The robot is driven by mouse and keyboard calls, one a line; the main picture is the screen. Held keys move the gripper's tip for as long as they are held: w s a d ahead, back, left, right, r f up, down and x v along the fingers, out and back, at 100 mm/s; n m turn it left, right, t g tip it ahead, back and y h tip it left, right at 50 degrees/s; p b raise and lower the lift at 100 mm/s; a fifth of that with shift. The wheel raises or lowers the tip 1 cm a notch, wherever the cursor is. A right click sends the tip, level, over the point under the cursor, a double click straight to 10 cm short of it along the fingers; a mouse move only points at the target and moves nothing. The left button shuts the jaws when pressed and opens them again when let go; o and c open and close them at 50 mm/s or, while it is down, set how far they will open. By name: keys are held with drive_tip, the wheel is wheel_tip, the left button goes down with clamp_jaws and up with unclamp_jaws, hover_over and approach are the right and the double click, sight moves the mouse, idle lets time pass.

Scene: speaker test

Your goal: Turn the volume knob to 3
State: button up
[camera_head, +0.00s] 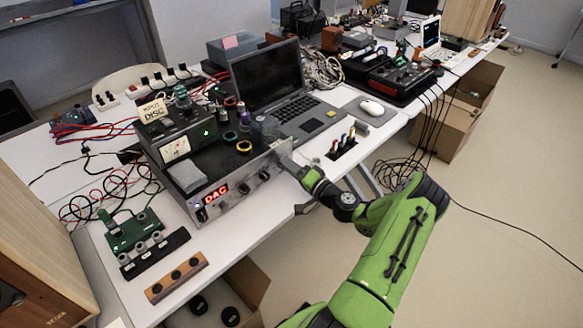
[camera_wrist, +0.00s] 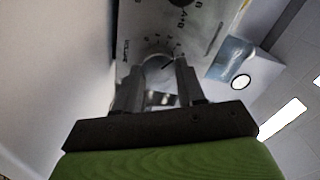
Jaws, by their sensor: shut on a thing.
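The silver amplifier (camera_head: 229,201) stands at the front of the white table, its front panel facing my arm. In the wrist view, its panel (camera_wrist: 208,28) shows a sideways "VOLUME" label and a printed number scale around the volume knob (camera_wrist: 156,64). My gripper (camera_wrist: 158,72) is shut on this knob, one finger on each side. A dark pointer line shows on the knob, but the exact number it meets is hard to read. In the head view my gripper (camera_head: 291,163) is against the right end of the panel and hides the knob.
Other knobs (camera_head: 245,188) and a red "DAC" display (camera_head: 216,192) lie left along the panel. A meter box (camera_head: 178,145) sits on top. A laptop (camera_head: 270,85) stands behind, and a black holder (camera_head: 343,147) is to the right. Open floor lies beyond the table.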

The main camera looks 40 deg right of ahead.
idle(0.4)
drive_tip(key=o, duration=1.1)
drive_tip(key=shift+c, duration=0.2)
drive_tip(key=s+p, duration=0.2)
drive_tip(key=s, duration=1.3)
drive_tip(key=shift+s+d, duration=0.25)
drive_tip(key=shift+s, duration=0.15)
